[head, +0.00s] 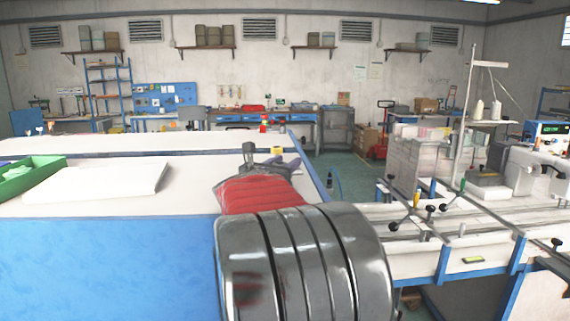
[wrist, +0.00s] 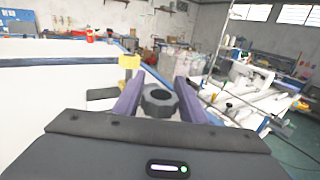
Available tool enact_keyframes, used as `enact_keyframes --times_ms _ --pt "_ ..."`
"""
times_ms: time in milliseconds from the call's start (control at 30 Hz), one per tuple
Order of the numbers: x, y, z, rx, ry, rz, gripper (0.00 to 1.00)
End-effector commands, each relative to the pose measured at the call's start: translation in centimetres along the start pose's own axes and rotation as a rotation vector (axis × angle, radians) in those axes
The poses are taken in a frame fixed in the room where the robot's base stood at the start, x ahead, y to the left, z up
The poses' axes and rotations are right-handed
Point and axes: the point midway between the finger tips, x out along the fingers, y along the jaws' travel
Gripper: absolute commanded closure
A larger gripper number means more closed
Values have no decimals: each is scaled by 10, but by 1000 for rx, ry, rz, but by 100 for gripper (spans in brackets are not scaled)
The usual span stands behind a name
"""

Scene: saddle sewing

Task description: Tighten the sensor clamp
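My gripper (wrist: 160,80) shows in the wrist view with two purple fingers standing apart. A dark round piece with a hole (wrist: 158,99) sits between them near their base; I cannot tell whether it is part of my gripper. In the head view my gripper (head: 286,163) is small, partly hidden behind my red and metal arm, above the white table. On the right bench, thin rods carry black knobs (head: 430,208), with another black knob (head: 557,242) farther right. I cannot tell which of these is the sensor clamp. My gripper is well left of them and touches none.
The white-topped table (head: 100,205) holds a green tray (head: 32,172) and a white slab (head: 97,183). A yellow piece (wrist: 130,62) shows beyond the left finger. A sewing machine (head: 535,170) and a thread stand (head: 468,110) are at right. A floor gap separates table and bench.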

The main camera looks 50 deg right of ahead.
Motion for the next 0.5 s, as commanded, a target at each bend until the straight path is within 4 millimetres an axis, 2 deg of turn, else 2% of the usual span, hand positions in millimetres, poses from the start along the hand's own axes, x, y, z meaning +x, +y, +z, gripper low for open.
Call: enact_keyframes --times_ms 67,367,500 --pt "0 0 0 0 0 0 68" --pt "0 0 0 0 0 0 89" --pt "0 0 0 0 0 -1 90"
